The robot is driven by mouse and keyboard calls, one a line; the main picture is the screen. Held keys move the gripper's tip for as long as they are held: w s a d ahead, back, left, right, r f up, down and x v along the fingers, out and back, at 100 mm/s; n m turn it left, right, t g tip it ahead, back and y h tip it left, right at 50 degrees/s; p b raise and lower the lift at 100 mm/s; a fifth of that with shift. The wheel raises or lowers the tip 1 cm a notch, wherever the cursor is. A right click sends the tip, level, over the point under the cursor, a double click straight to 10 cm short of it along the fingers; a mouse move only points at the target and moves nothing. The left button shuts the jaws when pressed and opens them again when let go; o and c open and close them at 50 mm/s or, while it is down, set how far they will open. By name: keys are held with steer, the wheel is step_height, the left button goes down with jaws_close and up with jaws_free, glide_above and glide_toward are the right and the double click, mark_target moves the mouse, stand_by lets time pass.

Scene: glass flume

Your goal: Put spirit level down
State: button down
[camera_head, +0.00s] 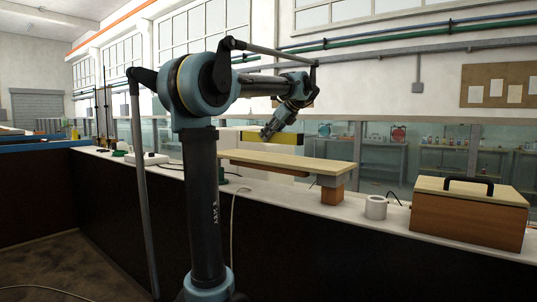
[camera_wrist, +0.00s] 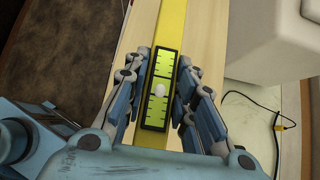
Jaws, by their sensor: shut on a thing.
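The spirit level (camera_head: 291,139) is a yellow bar with a black-framed green vial window (camera_wrist: 160,92). My gripper (camera_head: 268,134) is shut on it. In the wrist view my gripper (camera_wrist: 160,78) has one finger on each side of the vial window, and the level runs lengthwise up the picture. In the head view the level lies roughly level, above the pale wooden board (camera_head: 290,161). The board also shows beneath the level in the wrist view (camera_wrist: 205,45). I cannot tell whether the level touches the board.
The board's right end rests on a wooden block (camera_head: 332,195). A white roll (camera_head: 376,208) and a wooden box (camera_head: 470,213) with a black handle stand to the right on the white ledge (camera_head: 350,217). A white block (camera_wrist: 270,38) and a cable (camera_wrist: 255,104) are right of the board.

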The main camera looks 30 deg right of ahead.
steer(key=shift+f, duration=3.05)
steer(key=shift+f, duration=0.15)
steer(key=c, duration=1.3)
jaws_free()
steer(key=shift+s, duration=0.1)
steer(key=v, duration=1.7)
steer(key=shift+a+r, duration=0.3)
steer(key=shift+r, duration=0.15)
